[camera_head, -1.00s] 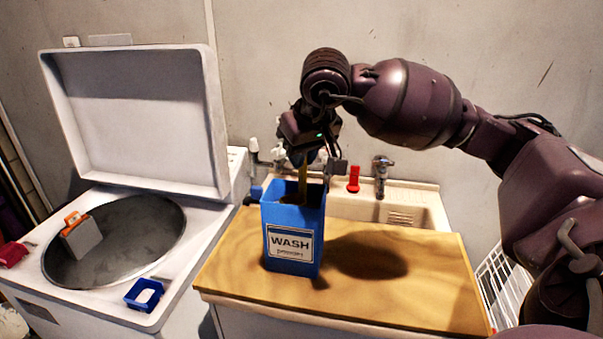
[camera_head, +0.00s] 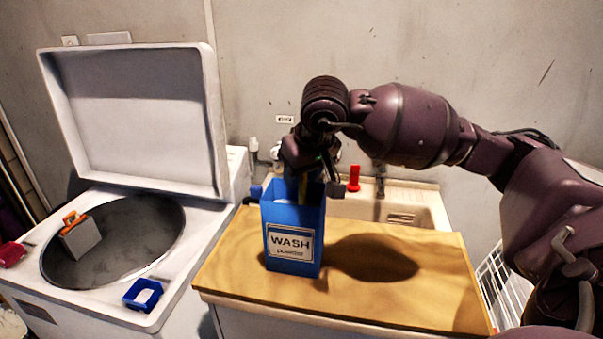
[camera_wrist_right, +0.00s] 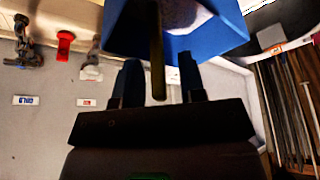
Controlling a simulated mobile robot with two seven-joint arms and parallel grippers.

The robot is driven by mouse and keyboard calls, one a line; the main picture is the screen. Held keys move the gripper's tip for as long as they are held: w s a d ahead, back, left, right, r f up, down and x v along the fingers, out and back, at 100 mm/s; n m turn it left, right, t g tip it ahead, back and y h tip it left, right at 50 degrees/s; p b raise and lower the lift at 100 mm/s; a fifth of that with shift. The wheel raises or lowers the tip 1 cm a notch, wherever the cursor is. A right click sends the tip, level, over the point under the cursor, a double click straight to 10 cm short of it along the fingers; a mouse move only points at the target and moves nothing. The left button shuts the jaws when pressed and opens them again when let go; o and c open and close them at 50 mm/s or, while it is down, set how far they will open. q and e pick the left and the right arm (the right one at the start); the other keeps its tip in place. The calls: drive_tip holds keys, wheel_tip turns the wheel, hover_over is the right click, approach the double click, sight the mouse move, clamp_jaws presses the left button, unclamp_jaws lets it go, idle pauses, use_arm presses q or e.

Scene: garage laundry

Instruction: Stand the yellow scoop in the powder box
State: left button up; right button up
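The blue box labelled WASH powder (camera_head: 293,246) stands upright on the wooden worktop. My right gripper (camera_head: 309,180) is low over its mouth, pointing down. In the right wrist view its two dark fingers (camera_wrist_right: 160,82) are spread, with the scoop's dark yellow handle (camera_wrist_right: 157,45) between them. A gap shows on each side of the handle. The handle runs into the box (camera_wrist_right: 225,22), where pale powder shows; the scoop's bowl is hidden. In the head view the gripper and box wall hide most of the scoop. My left gripper is out of view.
A washer (camera_head: 180,215) with its lid up stands at left, with a blue tray (camera_head: 143,294) on its edge and an orange-handled grey item (camera_head: 80,236) in its tub. A sink (camera_head: 405,213) with taps lies behind the worktop (camera_head: 435,285). The worktop's right side is clear.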

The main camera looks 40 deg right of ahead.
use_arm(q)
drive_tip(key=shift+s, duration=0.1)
use_arm(e)
drive_tip(key=shift+r, duration=0.15)
use_arm(q)
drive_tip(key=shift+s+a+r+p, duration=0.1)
drive_tip(key=shift+p, duration=0.25)
use_arm(e)
drive_tip(key=v, duration=1.2)
drive_tip(key=shift+r, duration=0.1)
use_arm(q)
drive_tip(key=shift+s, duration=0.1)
